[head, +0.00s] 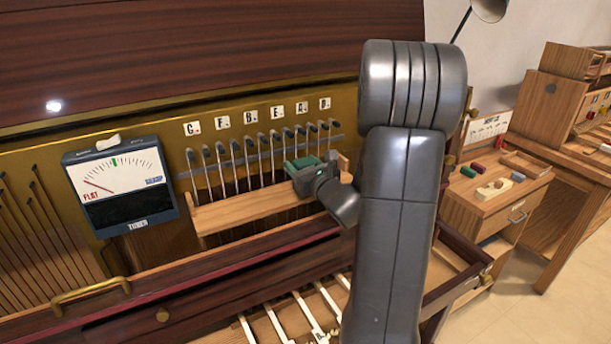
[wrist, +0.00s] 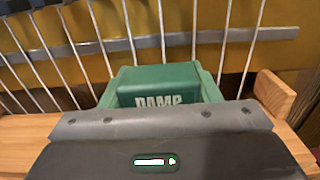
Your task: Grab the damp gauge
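The damp gauge (wrist: 165,84) is a green block with pale "DAMP" lettering, partly cut off from below in the wrist view by my gripper's grey body. In the head view its green top (head: 303,163) shows at the right part of a wooden rail, in front of the strings. My gripper (head: 312,181) is right at the gauge, on its near side, and overlaps it in the picture. The grey body of my gripper (wrist: 165,135) fills the bottom of the wrist view. Its fingers are hidden, so I cannot tell whether they touch or hold the gauge.
The wooden rail (head: 235,209) runs left of the gauge; its raised end block (wrist: 277,95) is close on the right. Rods stand close behind. A tuner meter (head: 120,185) hangs at left. Piano keys (head: 290,318) lie below. A wooden cabinet (head: 490,205) stands at right.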

